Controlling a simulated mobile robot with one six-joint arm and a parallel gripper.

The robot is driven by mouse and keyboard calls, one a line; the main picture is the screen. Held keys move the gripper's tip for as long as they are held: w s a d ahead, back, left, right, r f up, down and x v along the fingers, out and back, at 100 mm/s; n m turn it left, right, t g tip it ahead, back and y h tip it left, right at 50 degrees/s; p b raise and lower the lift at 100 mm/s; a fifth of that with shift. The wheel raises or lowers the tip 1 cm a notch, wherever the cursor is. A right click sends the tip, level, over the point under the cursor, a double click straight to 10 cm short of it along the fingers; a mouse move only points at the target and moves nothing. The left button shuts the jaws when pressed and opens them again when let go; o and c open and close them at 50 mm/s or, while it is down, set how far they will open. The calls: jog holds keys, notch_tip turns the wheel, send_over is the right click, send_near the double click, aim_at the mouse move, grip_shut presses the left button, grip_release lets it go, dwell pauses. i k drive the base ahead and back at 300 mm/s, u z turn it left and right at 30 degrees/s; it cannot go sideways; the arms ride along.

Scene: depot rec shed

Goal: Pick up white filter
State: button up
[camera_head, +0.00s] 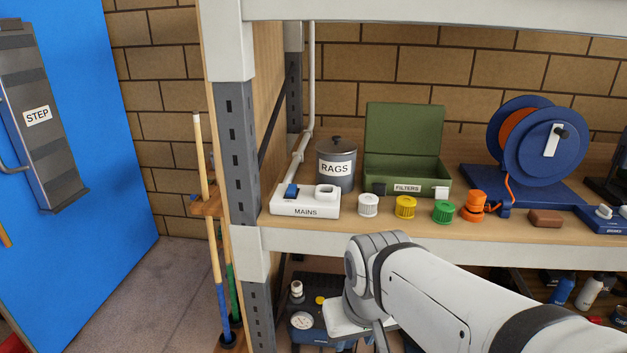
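The white filter (368,205) is a short ridged cylinder standing upright on the wooden shelf, near its front edge. It is the leftmost of a row with a yellow filter (405,207), a green filter (443,211) and orange stacked pieces (473,206). Nothing touches the white filter. My arm reaches in from the lower right, and its wrist is below and in front of the shelf edge. My gripper (363,328) is low at the bottom of the view, below the white filter and apart from it. Its fingers cannot be made out.
Behind the filters stand an open green box (407,176) labelled FILTERS and a grey RAGS tin (336,167). A white MAINS switch box (305,203) is left of the white filter. A grey post (238,150) bounds the shelf. A blue cable reel (540,140) stands right.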

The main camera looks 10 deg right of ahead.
aim_at(367, 202)
jog(key=z, duration=0.15)
jog(key=i, duration=1)
jog(key=z, duration=0.45)
jog(key=k, duration=0.9)
jog(key=z, duration=0.15)
jog(key=i, duration=0.9)
jog(key=u, duration=0.1)
